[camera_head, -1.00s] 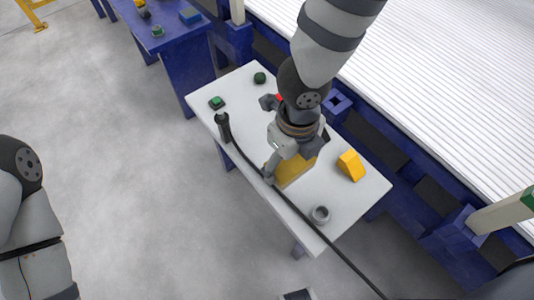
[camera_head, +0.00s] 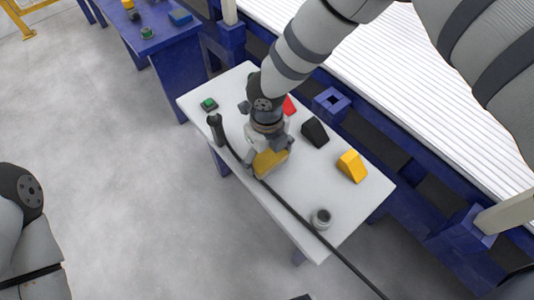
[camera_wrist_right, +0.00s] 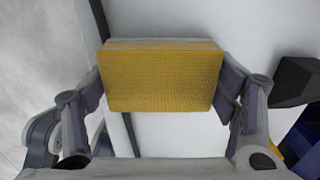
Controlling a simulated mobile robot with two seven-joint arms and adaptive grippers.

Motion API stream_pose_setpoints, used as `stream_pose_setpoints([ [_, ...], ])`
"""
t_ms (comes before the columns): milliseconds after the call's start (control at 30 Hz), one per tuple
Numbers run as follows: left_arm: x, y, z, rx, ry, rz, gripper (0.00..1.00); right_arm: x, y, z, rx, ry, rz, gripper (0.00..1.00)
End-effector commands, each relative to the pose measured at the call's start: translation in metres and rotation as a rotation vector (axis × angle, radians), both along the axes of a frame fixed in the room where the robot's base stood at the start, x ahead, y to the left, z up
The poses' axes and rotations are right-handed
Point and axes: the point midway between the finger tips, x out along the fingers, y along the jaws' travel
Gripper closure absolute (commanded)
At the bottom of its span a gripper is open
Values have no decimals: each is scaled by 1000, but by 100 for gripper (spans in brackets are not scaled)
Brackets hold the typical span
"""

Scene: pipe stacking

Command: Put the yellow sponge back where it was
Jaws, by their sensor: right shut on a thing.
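The yellow sponge (camera_head: 270,162) is a flat block, yellow on one side with a paler layer along its edge. My right gripper (camera_head: 267,150) is shut on it above the white table (camera_head: 290,205). In the right wrist view the sponge (camera_wrist_right: 162,80) sits between the two fingers (camera_wrist_right: 162,90), its yellow face towards the camera. I cannot tell whether it touches the table. My left gripper is not in view; only part of my left arm shows at the left edge of the head view.
A yellow wedge (camera_head: 351,166), a black wedge (camera_head: 315,132), a red piece (camera_head: 289,106), a grey ring-shaped part (camera_head: 320,219) and a green button box (camera_head: 208,104) stand on the table.

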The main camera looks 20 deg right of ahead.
Motion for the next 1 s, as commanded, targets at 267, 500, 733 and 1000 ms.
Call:
stream_pose_setpoints([
  [267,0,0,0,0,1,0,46,0,0,-1,0,0,0,2],
  [500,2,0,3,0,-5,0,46,1,0,7,1,-2,-1,2],
  [733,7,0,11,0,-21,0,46,2,0,66,1,-7,-2,2],
  [1000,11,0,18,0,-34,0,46,0,1,118,0,-1,-2,2],
])
